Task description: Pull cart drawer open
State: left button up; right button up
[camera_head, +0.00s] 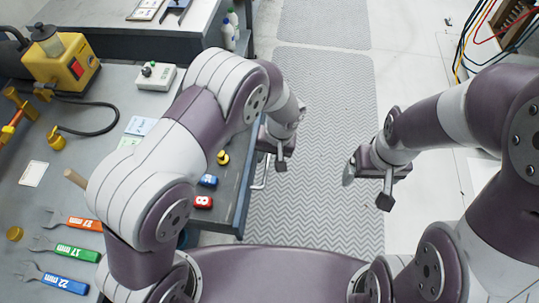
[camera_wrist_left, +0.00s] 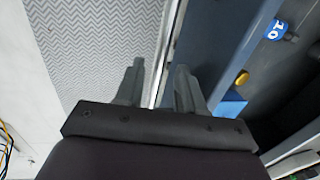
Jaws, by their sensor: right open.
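The cart (camera_head: 238,205) stands left of centre in the head view, its edge running beside the floor mat. A thin pale metal handle (camera_head: 261,173) shows at its side, just below my left gripper (camera_head: 273,155). That gripper is at the cart's edge with its fingers apart. In the left wrist view, a thin pale bar passes between the fingers of my left gripper (camera_wrist_left: 158,85), with gaps visible on both sides. I cannot tell how far the drawer stands out; my left arm hides part of the cart. My right gripper (camera_head: 367,186) is open and empty over the mat.
A yellow machine (camera_head: 62,66) stands at the back left. The patterned mat (camera_head: 318,200) is clear. Cables (camera_head: 470,45) hang at the upper right.

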pick_arm(q)
jog(key=shift+r, duration=0.1)
notch_tip(320, 180, up, 12)
jog(key=d, duration=0.2)
jog(key=shift+d+r+p, duration=0.15)
jog(key=shift+d+p, duration=0.05)
jog(key=shift+p, duration=0.2)
jog(key=shift+s, duration=0.1)
